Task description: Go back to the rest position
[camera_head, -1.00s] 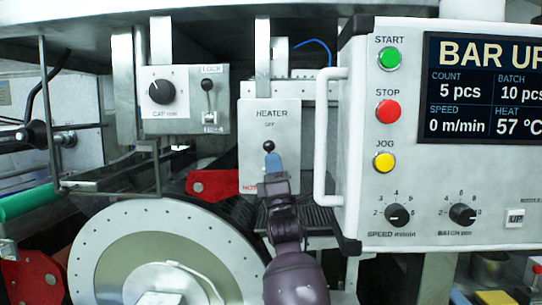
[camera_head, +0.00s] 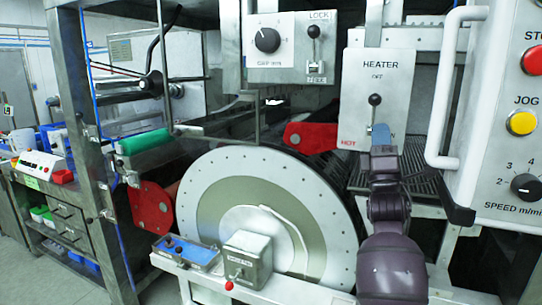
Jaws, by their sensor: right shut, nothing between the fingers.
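My right gripper (camera_head: 380,134) comes up from the bottom right, shut and empty, with its blue-grey fingertips in front of the lower part of the heater panel (camera_head: 376,85). The black knob of the heater lever (camera_head: 374,100) shows just above the fingertips. I cannot tell whether they touch it. My left gripper is out of view.
A big round drum plate (camera_head: 205,205) stands left of my right arm. The control panel (camera_head: 505,185) with its white handle (camera_head: 447,90) is close on the right. A gap panel (camera_head: 270,50) hangs upper left. Open floor (camera_head: 30,275) shows at far left.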

